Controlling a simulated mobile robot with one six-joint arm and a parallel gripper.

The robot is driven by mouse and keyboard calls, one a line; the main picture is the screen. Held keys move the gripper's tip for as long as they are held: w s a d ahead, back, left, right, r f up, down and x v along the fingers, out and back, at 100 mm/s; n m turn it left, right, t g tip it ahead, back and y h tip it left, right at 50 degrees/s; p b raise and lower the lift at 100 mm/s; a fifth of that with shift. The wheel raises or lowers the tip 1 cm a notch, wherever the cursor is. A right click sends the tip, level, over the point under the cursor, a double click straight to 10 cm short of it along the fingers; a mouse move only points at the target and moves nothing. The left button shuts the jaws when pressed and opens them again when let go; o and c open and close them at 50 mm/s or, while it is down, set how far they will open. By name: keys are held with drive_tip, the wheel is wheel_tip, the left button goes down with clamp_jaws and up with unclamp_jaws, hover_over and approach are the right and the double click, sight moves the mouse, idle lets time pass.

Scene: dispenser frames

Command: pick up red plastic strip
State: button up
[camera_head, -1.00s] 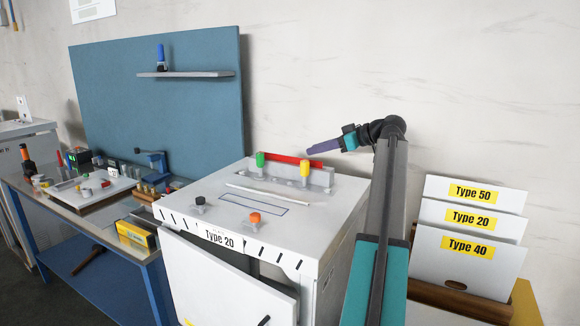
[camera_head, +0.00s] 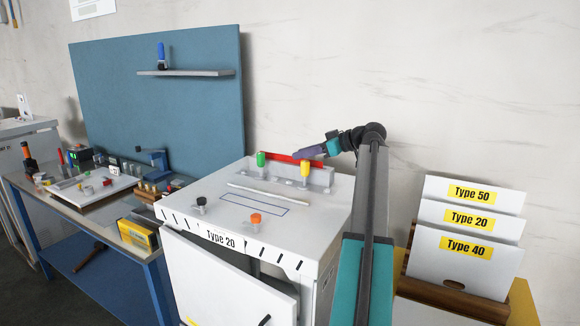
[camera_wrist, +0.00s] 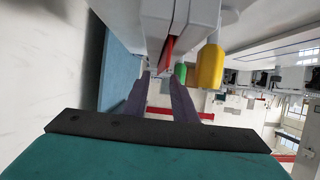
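The red plastic strip (camera_head: 280,156) lies along the back of the white Type 20 box, behind the green knob (camera_head: 261,159) and the yellow knob (camera_head: 306,168). In the wrist view the strip (camera_wrist: 168,48) shows as a narrow red edge ahead of the fingers, beside a pale grey part. My gripper (camera_head: 297,155) is at the strip's right part in the head view, its dark fingers hiding some of it. In the wrist view my gripper (camera_wrist: 162,78) has its fingers apart with a gap between them. Whether they touch the strip is unclear.
The white Type 20 box (camera_head: 200,222) carries a thin pale rod (camera_head: 268,194), a black knob (camera_head: 199,204) and an orange knob (camera_head: 255,219). White Type panels (camera_head: 463,268) stand at right. The wall is close behind the box. A cluttered bench is at left.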

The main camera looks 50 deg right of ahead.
drive_tip(key=shift+p+x, duration=0.8)
drive_tip(key=shift+x, duration=1.3)
drive_tip(key=shift+f, duration=0.15)
drive_tip(key=shift+c, duration=0.4)
clamp_jaws()
